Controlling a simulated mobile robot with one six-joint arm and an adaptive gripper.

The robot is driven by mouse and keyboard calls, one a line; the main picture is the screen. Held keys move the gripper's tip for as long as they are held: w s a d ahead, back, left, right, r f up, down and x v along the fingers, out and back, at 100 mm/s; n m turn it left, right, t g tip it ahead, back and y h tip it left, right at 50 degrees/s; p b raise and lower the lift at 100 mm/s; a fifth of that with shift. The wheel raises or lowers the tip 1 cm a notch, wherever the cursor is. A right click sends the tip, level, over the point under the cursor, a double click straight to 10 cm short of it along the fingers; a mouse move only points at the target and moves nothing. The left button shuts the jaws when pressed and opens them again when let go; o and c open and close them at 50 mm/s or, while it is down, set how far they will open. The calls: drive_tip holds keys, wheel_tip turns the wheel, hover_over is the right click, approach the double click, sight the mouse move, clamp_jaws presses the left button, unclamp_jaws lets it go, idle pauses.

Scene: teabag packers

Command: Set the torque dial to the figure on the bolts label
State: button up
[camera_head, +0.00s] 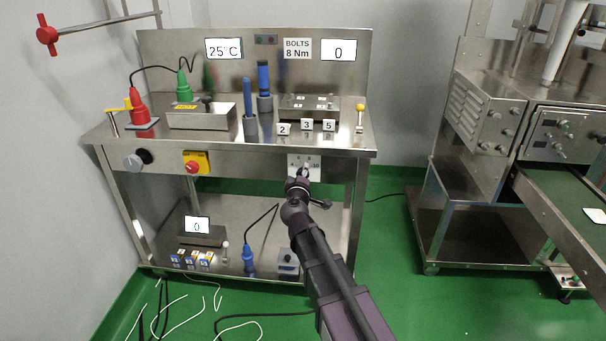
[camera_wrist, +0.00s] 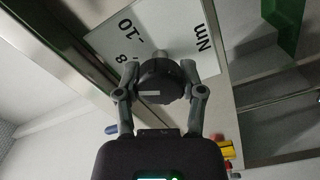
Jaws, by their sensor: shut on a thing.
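The torque dial is a dark round knob (camera_wrist: 160,82) on a white scale plate (camera_head: 313,161) at the front right of the steel bench. In the wrist view the scale plate (camera_wrist: 178,32) shows "Nm", "10" and "8" upside down or tilted. My gripper (camera_head: 303,174) is at the dial, and in the wrist view its two fingers (camera_wrist: 158,85) are shut on the knob from both sides. The arm hides most of the dial in the head view, and I cannot read its pointer. The bolts label (camera_head: 297,49) on the back panel reads "BOLTS 8 Nm".
The bench (camera_head: 230,155) has a display (camera_head: 339,49) showing 0 at the back. A red knob on a yellow box (camera_head: 196,163) and a black knob (camera_head: 145,157) are on the front to the left. A steel machine (camera_head: 500,130) stands at the right. Cables lie on the floor.

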drive_tip(key=shift+w, duration=0.1)
drive_tip(key=o, duration=1.2)
drive_tip(key=shift+c, duration=0.2)
drive_tip(key=s, duration=1.2)
drive_tip(key=shift+a, duration=0.2)
